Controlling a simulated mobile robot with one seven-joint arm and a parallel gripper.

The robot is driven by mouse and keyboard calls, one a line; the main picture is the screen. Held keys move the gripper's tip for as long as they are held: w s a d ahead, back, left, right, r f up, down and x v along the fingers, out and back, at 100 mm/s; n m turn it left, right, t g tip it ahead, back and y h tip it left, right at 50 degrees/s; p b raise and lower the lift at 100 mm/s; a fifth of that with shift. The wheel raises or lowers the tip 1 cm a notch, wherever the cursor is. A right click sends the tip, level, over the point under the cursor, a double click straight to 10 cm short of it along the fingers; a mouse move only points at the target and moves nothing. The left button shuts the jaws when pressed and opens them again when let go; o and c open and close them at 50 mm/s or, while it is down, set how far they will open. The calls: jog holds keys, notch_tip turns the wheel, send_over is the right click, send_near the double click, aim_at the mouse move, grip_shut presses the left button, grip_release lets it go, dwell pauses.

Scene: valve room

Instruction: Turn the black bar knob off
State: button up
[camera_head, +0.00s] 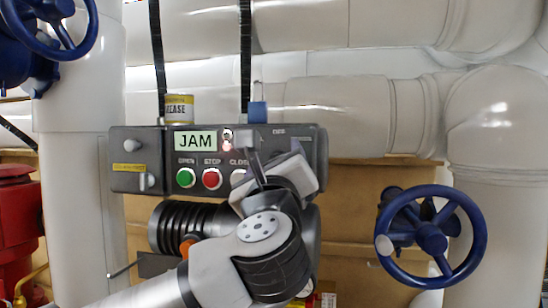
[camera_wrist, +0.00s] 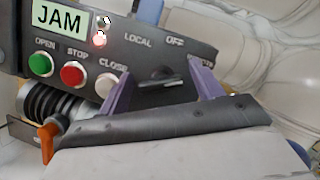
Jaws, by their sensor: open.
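The black bar knob (camera_wrist: 158,80) is on the dark control box, below the LOCAL and OFF labels, with a third label, partly hidden, at right. Its bar looks close to level in the wrist view; I cannot tell exactly which label it points at. My gripper (camera_wrist: 160,80) is open, with one purple finger left of the knob and one right of it. I see no clear contact with the bar. In the head view my gripper (camera_head: 268,162) is in front of the right half of the control box (camera_head: 316,150) and hides the knob.
The box has a JAM display (camera_head: 195,141), a lit red lamp (camera_head: 227,145), and green (camera_head: 186,178), red (camera_head: 212,178) and white buttons. A yellow can (camera_head: 179,108) and a blue object (camera_head: 257,112) are on top. A blue handwheel (camera_head: 431,238) is at lower right; white pipes surround the box.

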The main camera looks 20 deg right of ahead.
jog(key=c, duration=1)
jog(key=shift+n+b, duration=0.3)
jog(key=shift+d+f+n+y+b, duration=0.15)
jog(key=shift+n+y+b, duration=0.45)
jog(key=shift+n, duration=0.6)
jog(key=n+y+b, duration=0.1)
jog(key=n, duration=0.3)
jog(key=shift+g+y+b, duration=0.3)
jog(key=shift+y+b, duration=0.1)
jog(key=n+g, duration=0.1)
jog(key=n, duration=0.2)
jog(key=n+y+b, duration=0.1)
jog(key=n, duration=0.2)
jog(key=shift+g+b, duration=0.3)
jog(key=shift+g, duration=0.1)
jog(key=shift+n+y, duration=0.4)
